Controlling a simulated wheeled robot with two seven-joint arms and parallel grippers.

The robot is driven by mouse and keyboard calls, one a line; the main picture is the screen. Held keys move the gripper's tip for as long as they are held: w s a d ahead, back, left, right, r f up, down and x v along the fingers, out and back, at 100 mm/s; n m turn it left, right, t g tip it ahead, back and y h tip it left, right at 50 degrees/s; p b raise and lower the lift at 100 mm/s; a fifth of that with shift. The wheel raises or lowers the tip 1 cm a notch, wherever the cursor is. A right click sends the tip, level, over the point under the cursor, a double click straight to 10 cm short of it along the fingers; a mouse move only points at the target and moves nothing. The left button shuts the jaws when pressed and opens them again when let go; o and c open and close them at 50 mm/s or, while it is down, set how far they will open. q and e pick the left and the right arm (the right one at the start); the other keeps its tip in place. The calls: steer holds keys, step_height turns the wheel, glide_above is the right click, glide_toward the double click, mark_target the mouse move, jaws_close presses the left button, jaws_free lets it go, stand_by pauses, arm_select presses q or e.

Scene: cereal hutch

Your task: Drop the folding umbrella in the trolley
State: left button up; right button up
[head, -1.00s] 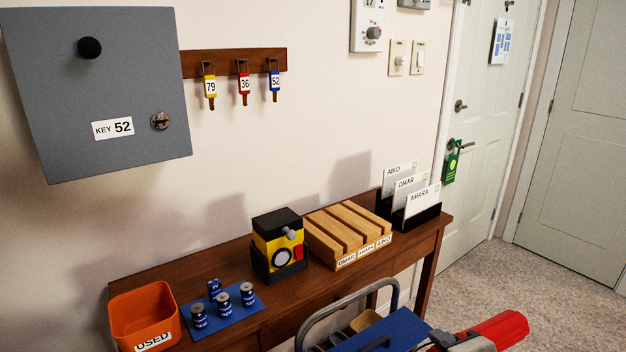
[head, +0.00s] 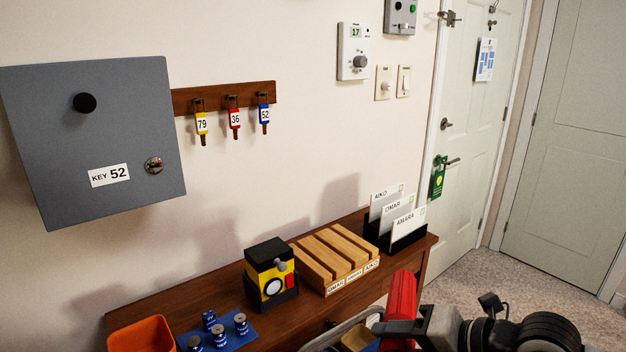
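The red folding umbrella (head: 402,297) is in my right gripper (head: 402,328), which looks shut around it. The umbrella stands nearly upright at the bottom of the head view, in front of the table's right part. The trolley shows only in part at the bottom edge: its grey handle rail (head: 332,333) and a little of its blue surface beside the umbrella. My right gripper and wrist hide much of it. I cannot tell how high the umbrella is above the trolley. My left gripper is out of view.
A brown table (head: 222,290) along the wall carries an orange bin (head: 150,334), several small batteries, a yellow-black device (head: 270,272), a slotted wooden rack (head: 335,257) and a name-card holder (head: 400,232). A grey key cabinet (head: 100,130) hangs at left. Carpet is clear at right.

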step_height(320, 180, down, 4)
steer(key=b, duration=0.3)
steer(key=shift+f, duration=0.25)
steer(key=o, duration=1.3)
steer(key=shift+c, duration=0.2)
